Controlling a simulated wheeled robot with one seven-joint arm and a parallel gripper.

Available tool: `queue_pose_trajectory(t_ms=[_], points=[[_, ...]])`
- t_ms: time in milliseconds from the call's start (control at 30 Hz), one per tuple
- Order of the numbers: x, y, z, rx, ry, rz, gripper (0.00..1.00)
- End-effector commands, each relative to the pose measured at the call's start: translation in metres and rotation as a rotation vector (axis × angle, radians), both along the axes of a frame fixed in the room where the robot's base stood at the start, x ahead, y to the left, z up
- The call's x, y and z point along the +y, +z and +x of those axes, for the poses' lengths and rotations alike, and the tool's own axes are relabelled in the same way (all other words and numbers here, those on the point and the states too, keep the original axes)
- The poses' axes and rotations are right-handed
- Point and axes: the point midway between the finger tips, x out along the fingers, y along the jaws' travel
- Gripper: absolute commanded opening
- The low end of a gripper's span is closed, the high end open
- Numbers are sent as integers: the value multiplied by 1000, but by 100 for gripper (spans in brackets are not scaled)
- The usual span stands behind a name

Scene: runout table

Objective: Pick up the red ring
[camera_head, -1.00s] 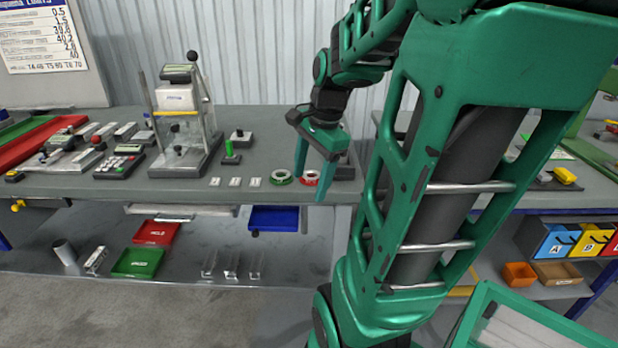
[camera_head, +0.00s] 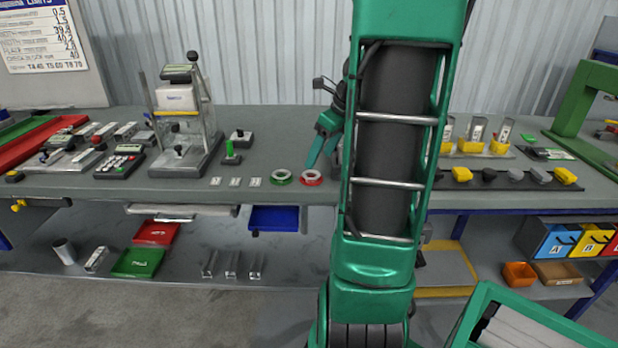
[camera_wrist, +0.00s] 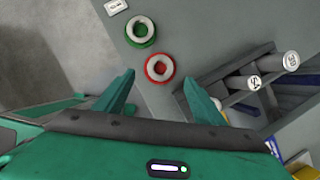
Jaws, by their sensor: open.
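The red ring (camera_head: 311,177) lies flat on the grey table (camera_head: 262,205) near its front edge, just right of a green ring (camera_head: 281,176). In the head view my gripper (camera_head: 320,150) is just above and right of the red ring, partly hidden by my arm.
Small white labelled tags (camera_head: 235,182) lie left of the rings. In the wrist view a dark rack with white-capped cylinders (camera_wrist: 250,82) stands close to the right finger.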

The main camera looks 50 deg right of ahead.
Motion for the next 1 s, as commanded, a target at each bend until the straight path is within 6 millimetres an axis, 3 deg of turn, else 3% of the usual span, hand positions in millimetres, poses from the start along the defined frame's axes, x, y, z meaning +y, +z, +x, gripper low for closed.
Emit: queue_pose_trajectory(t_ms=[267, 600, 900, 933, 1000], points=[[1, -20, 7, 2, 1, 0, 63], [1, -58, 25, 1, 1, 0, 63], [1, -63, 26, 1, 1, 0, 63], [1, -63, 26, 1, 1, 0, 61], [1, -63, 26, 1, 1, 0, 44]])
